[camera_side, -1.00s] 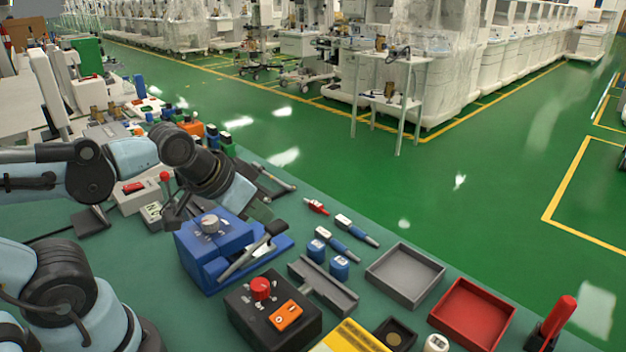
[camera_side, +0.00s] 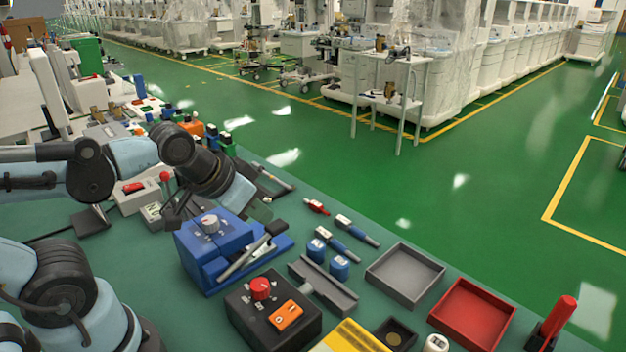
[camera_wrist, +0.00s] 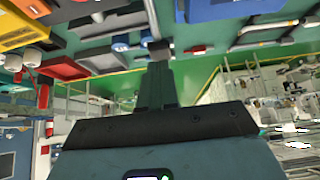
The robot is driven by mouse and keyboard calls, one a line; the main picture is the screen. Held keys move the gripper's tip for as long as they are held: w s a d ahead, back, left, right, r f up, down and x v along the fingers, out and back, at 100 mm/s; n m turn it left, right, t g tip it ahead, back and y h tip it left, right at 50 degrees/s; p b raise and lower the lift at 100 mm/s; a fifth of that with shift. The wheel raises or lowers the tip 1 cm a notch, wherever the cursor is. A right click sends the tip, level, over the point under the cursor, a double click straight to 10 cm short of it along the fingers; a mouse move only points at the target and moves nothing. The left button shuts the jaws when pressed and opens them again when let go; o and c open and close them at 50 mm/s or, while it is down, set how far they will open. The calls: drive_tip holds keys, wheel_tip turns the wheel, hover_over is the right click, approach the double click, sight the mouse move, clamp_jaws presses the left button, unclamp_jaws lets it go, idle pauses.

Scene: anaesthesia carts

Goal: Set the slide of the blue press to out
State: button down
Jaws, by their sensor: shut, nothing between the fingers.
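The blue press (camera_side: 207,262) stands on the green bench in the side view, with a grey dial on top. A metal bar with a black grip (camera_side: 275,228) slants up along its right side, over a blue base; I cannot tell the slide's setting. The press also shows at the top of the wrist view (camera_wrist: 222,9). My gripper (camera_side: 260,212) is behind the press, beside the black grip in the side view. In the wrist view my gripper (camera_wrist: 157,68) has its fingers together and empty, just below the black grip (camera_wrist: 159,49). Contact with it is unclear.
A black box with a red knob and orange switch (camera_side: 275,318) stands in front of the press. To the right are a grey channel (camera_side: 325,288), blue cylinders (camera_side: 339,267), a grey tray (camera_side: 405,275) and a red tray (camera_side: 472,313). Pens lie behind them.

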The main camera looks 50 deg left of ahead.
drive_tip(key=c, duration=1.8)
unclamp_jaws()
drive_tip(key=shift+c, duration=0.2)
drive_tip(key=o, duration=0.5)
drive_tip(key=shift+w+a+r, duration=0.15)
drive_tip(key=shift+o, duration=0.3)
drive_tip(key=shift+w+a+r+g, duration=0.2)
drive_tip(key=shift+g, duration=0.3)
drive_tip(key=w+a+r+n+g, duration=0.2)
drive_tip(key=w+a+g, duration=0.2)
drive_tip(key=a+g, duration=0.15)
drive_tip(key=shift+g, duration=0.35)
drive_tip(key=shift+w+d+f, duration=0.1)
drive_tip(key=shift+d+f, duration=0.1)
drive_tip(key=shift+f, duration=2.9)
drive_tip(key=shift+w+d+f, duration=0.1)
drive_tip(key=shift+d+f, duration=0.05)
drive_tip(key=shift+f, duration=2.95)
drive_tip(key=shift+c, duration=0.2)
clamp_jaws()
